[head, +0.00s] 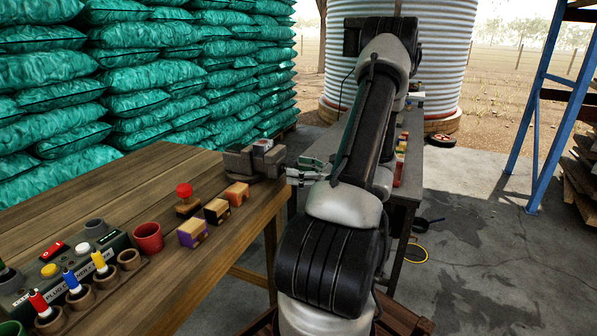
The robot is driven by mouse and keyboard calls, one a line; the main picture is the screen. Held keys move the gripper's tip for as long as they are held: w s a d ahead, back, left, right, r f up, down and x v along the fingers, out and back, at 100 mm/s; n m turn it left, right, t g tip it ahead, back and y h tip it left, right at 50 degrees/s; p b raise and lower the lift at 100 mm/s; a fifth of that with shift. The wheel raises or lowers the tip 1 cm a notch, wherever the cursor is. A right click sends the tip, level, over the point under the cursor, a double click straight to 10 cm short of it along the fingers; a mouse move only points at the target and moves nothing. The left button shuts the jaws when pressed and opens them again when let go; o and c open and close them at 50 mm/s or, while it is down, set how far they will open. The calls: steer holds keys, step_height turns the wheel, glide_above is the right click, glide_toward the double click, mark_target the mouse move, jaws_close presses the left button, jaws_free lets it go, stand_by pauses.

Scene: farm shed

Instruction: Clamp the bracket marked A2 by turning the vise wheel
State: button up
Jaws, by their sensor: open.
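A grey-brown vise (238,161) stands near the far right corner of the wooden table. A small part with white and red on top (263,144) sits at the vise; I cannot read a marking on it or tell whether the jaws touch it. My gripper (300,170) is open, just right of the vise at the table's edge, and looks empty. I cannot make out the vise wheel; it may be hidden by my gripper and arm. Three small blocks stand in front of the vise: orange (238,193), black and tan (217,211), purple and yellow (192,232). Their markings are unreadable.
A red knob on a wooden base (186,199), a red cup (148,238) and a plug panel (75,262) stand on the wooden table (100,195). A second table with coloured items lies behind my arm. Stacked green sacks (150,70) stand behind.

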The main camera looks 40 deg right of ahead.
steer(key=n, duration=3)
steer(key=shift+w+a, duration=0.1)
steer(key=shift+w, duration=0.1)
steer(key=shift+c, duration=0.2)
steer(key=c, duration=1.1)
steer(key=shift+c, duration=0.2)
